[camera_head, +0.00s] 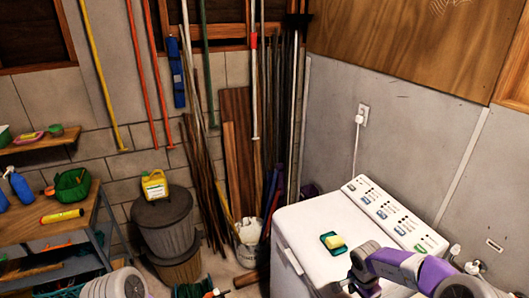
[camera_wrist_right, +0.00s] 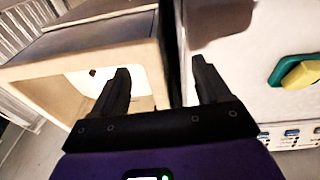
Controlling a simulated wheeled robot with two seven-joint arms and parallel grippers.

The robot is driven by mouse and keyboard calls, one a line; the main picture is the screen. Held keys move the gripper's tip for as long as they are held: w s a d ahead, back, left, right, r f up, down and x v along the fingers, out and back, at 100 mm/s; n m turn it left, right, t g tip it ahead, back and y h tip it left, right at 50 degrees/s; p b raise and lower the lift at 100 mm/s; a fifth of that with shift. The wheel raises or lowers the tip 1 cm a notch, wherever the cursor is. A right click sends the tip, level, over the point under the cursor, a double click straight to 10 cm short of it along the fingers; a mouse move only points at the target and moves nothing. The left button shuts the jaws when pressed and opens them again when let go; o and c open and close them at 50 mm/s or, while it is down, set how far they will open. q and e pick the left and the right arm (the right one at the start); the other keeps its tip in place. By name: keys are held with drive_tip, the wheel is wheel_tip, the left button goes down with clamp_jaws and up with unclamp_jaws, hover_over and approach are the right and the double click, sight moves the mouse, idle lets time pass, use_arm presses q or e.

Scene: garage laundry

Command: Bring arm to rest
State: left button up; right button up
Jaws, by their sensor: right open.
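My right arm comes in at the lower right of the head view, over the front of the white washer (camera_head: 315,228). In the wrist view my right gripper (camera_wrist_right: 161,82) shows two dark fingers spread apart with nothing between them. The fingers point across a dark gap between the washer's white top (camera_wrist_right: 235,70) and a pale open-fronted box-like piece (camera_wrist_right: 40,70). My left gripper is not in view.
A green dish with a yellow sponge (camera_head: 335,241) lies on the washer near its control panel (camera_head: 390,212); the sponge (camera_wrist_right: 302,73) also shows in the wrist view. A wooden workbench (camera_head: 40,228) stands left.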

drive_tip(key=s+a+f+n+t+h, duration=0.1)
drive_tip(key=s+a+f+n+t, duration=0.15)
drive_tip(key=f, duration=0.35)
drive_tip(key=s+a+f+n+t, duration=0.1)
drive_tip(key=a+f+n, duration=0.2)
drive_tip(key=f, duration=0.3)
drive_tip(key=s+a+f+n+g+y+b, duration=0.1)
drive_tip(key=s+a+f+n+g+y, duration=0.15)
drive_tip(key=s+a, duration=0.55)
drive_tip(key=s+a+f+n+g+y, duration=0.1)
drive_tip(key=s+a+f+n+y, duration=0.25)
drive_tip(key=s+a, duration=0.5)
use_arm(q)
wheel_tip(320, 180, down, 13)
drive_tip(key=b, duration=1.2)
use_arm(e)
wheel_tip(320, 180, down, 13)
drive_tip(key=s+d, duration=0.1)
drive_tip(key=d, duration=0.1)
drive_tip(key=shift+r+m+t+y, duration=0.2)
drive_tip(key=shift+m+t+y, duration=0.1)
drive_tip(key=shift+m+y, duration=0.15)
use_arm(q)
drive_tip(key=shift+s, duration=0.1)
